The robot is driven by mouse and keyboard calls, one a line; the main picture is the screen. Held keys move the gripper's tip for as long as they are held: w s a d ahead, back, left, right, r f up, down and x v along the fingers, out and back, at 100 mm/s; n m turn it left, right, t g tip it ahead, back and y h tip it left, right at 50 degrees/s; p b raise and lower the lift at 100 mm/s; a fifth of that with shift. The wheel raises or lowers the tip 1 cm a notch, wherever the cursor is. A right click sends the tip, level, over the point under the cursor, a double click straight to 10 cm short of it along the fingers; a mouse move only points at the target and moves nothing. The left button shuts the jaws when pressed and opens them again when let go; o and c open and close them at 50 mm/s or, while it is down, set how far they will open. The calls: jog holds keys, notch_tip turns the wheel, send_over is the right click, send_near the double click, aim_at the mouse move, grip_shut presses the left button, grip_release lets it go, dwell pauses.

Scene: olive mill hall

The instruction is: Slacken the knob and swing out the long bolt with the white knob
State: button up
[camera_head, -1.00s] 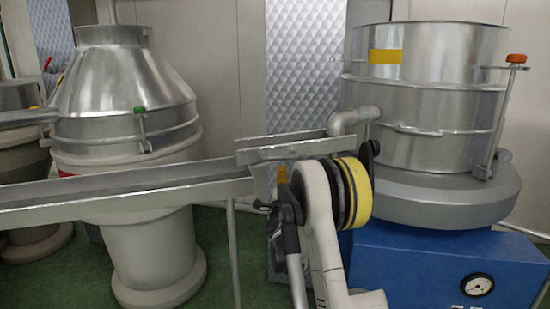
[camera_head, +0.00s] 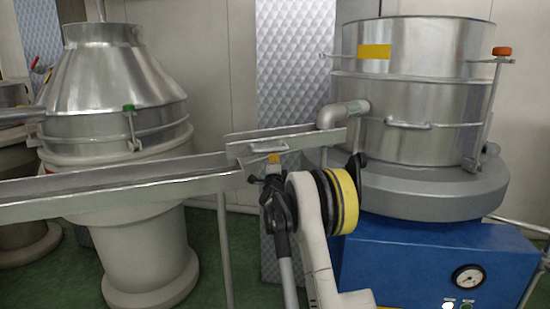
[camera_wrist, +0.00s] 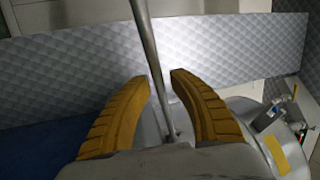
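I see no white knob in either view. A long bolt with an orange-red knob (camera_head: 502,51) stands upright on the right side of the steel drum (camera_head: 415,90). A bolt with a green knob (camera_head: 128,107) is on the cone-topped vessel (camera_head: 115,90) at left. In the wrist view my gripper (camera_wrist: 160,76) is open, its two yellow fingers apart. A thin metal rod (camera_wrist: 152,50) shows between and beyond them; I cannot tell whether it is the bolt or how far off it is. In the head view my arm hides most of the gripper.
A steel chute (camera_head: 120,185) crosses from the left to just by my arm. A blue base (camera_head: 420,265) with a gauge (camera_head: 467,278) carries the drum. A quilted metal panel (camera_head: 290,60) stands behind. Green floor (camera_head: 225,285) shows below the chute.

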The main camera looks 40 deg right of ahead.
grip_shut()
jog(key=r+p, duration=0.1)
jog(key=r+m+p, duration=0.1)
jog(key=r+p, duration=0.1)
jog(key=shift+w+a+r+m+g, duration=0.1)
jog(key=shift+a+r+m+g, duration=0.1)
jog(key=shift+m+g, duration=0.1)
jog(key=shift+r+m, duration=0.25)
jog(key=shift+m, duration=0.15)
jog(key=shift+f, duration=0.1)
jog(key=shift+o, duration=1.8)
grip_release()
